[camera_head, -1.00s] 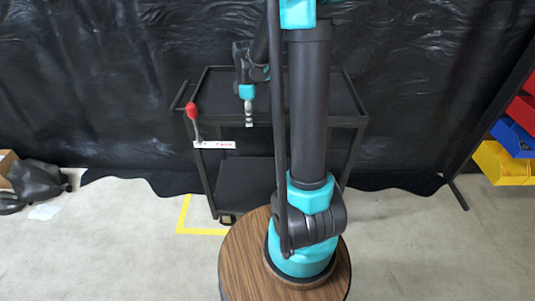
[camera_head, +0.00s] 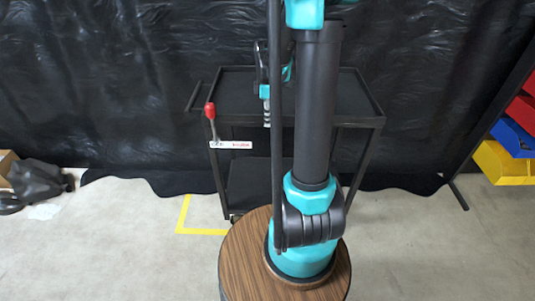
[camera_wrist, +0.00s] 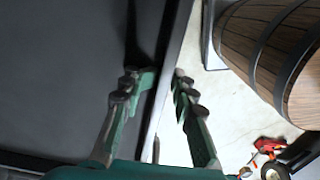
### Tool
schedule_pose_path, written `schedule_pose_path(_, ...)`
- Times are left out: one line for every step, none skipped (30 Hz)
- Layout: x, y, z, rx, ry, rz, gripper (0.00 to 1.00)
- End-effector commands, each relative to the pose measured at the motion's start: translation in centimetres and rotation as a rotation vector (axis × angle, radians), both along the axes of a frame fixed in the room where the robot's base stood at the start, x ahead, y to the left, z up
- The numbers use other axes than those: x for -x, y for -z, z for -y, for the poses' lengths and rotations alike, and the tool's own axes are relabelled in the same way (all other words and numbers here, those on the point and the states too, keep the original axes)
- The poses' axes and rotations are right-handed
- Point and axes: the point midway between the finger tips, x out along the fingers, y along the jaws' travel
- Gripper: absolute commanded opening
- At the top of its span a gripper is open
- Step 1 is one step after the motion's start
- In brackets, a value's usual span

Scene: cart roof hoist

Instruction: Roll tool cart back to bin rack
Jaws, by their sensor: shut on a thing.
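The black tool cart (camera_head: 340,121) stands against the dark curtain, with a flat top tray, a lower shelf and a push handle (camera_head: 193,97) on its left side. My gripper (camera_head: 267,122) is at the front rim of the top tray. In the wrist view my gripper (camera_wrist: 156,80) has one finger on each side of the cart's rim (camera_wrist: 178,45), shut on it. The tray inside looks empty in the wrist view. My arm hides part of the cart's right half. The bin rack shows only in part, with red, blue and yellow bins (camera_head: 505,165) at the right edge.
A lever with a red knob (camera_head: 210,110) and a white label (camera_head: 231,145) are at the cart's front left. Yellow tape (camera_head: 184,215) marks the floor. A dark bag (camera_head: 36,180) lies far left. Floor is clear between cart and bins, except a thin black stand foot (camera_head: 458,192).

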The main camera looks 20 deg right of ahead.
Motion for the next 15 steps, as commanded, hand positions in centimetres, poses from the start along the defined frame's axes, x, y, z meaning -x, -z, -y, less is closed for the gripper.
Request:
schedule_pose_path(0.6,0.1,-0.2,-0.004,-0.001,-0.012,0.0)
schedule_pose_path(0.7,0.1,-0.2,-0.004,-0.001,-0.012,0.0)
schedule_pose_path(0.7,0.1,-0.2,-0.004,-0.001,-0.012,0.0)
schedule_pose_path(0.7,0.1,-0.1,-0.004,0.0,-0.012,0.0)
schedule_pose_path(0.7,0.1,0.1,-0.004,0.0,-0.012,0.0)
schedule_pose_path(0.8,0.1,0.4,-0.004,0.001,-0.012,0.0)
schedule_pose_path(0.9,0.1,0.6,-0.004,0.001,-0.012,0.0)
schedule_pose_path(1.0,0.1,0.9,-0.003,0.001,-0.013,0.0)
schedule_pose_path(1.1,0.1,1.2,-0.003,0.002,-0.013,0.0)
schedule_pose_path(1.2,0.1,1.5,-0.003,0.002,-0.013,0.0)
schedule_pose_path(1.3,0.1,1.8,-0.003,0.003,-0.013,0.0)
schedule_pose_path(1.4,0.1,2.1,-0.003,0.002,-0.013,0.0)
schedule_pose_path(1.5,0.1,2.4,-0.003,0.002,-0.013,0.0)
schedule_pose_path(1.6,0.1,2.6,-0.003,0.002,-0.013,0.0)
schedule_pose_path(1.7,0.1,3.0,-0.003,0.002,-0.013,0.0)
